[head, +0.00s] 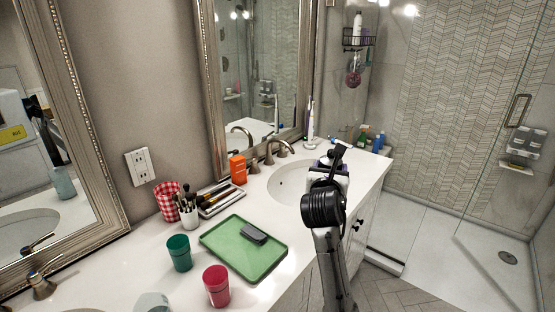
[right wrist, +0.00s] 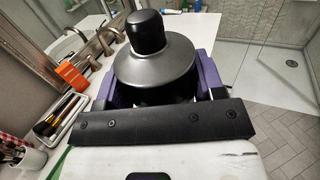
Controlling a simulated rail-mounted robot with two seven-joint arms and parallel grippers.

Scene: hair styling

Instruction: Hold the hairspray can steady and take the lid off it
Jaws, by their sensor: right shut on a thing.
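The hairspray can (right wrist: 155,68) is in the right wrist view, a dark grey can with a sloping shoulder. Its black rounded lid (right wrist: 146,32) sits on top of it. My right gripper (right wrist: 157,82) has purple fingers, one on each side of the can, and is shut on it. The can's lower part is hidden behind the gripper's black bar. In the head view my right gripper (head: 332,165) is over the counter's front edge by the basin, and its own wrist hides most of it and the can. My left gripper is not in view.
A green tray (head: 215,243) with a dark grey item lies on the white counter. A green cup (head: 179,253), a red cup (head: 216,286), brushes in a white cup (head: 187,212) and an orange box (head: 237,168) stand around it. The basin (head: 285,182) is behind my right arm.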

